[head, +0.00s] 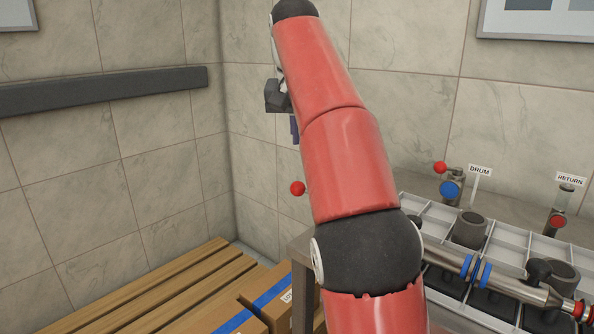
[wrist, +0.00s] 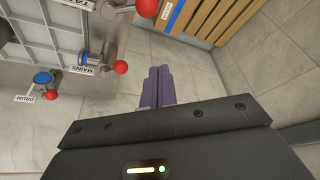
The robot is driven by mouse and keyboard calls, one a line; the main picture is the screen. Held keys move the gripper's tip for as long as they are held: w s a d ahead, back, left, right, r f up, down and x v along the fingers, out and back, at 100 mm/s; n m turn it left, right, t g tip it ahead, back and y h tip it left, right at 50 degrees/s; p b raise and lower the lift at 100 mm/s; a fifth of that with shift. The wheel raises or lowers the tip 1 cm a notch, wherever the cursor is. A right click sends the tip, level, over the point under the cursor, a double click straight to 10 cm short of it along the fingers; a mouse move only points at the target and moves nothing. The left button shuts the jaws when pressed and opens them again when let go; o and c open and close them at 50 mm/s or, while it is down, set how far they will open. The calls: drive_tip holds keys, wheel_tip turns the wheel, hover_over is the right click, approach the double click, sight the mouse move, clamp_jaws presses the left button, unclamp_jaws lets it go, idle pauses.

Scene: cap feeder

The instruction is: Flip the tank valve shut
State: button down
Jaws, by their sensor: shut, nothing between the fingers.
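At the top edge of the wrist view is a partly cropped label (wrist: 75,3) that seems to read TANK. In the head view the purple fingers (head: 294,128) show partly behind my arm.
The MAINS valve with its red ball (wrist: 121,67) and the DRUM valve with its blue hub (wrist: 42,78) are close by. The RETURN valve (head: 558,221) is at right. A grey compartment tray (head: 492,205), a wooden slatted bench (head: 150,290) and cardboard boxes (head: 275,285) stand below.

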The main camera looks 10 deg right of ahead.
sight(295, 183)
wheel_tip(295, 183, down, 8)
drive_tip(key=s+b, duration=0.1)
drive_tip(key=b, duration=0.2)
drive_tip(key=shift+s+a+r, duration=0.15)
drive_tip(key=shift+s+a, duration=0.05)
drive_tip(key=n, duration=0.1)
drive_tip(key=s+n+y+p, duration=0.1)
drive_tip(key=shift+s+a+r+n, duration=0.15)
drive_tip(key=shift+s+a+n, duration=0.1)
drive_tip(key=shift+a+n, duration=0.15)
drive_tip(key=shift+s+a, duration=0.2)
drive_tip(key=shift+s, duration=0.1)
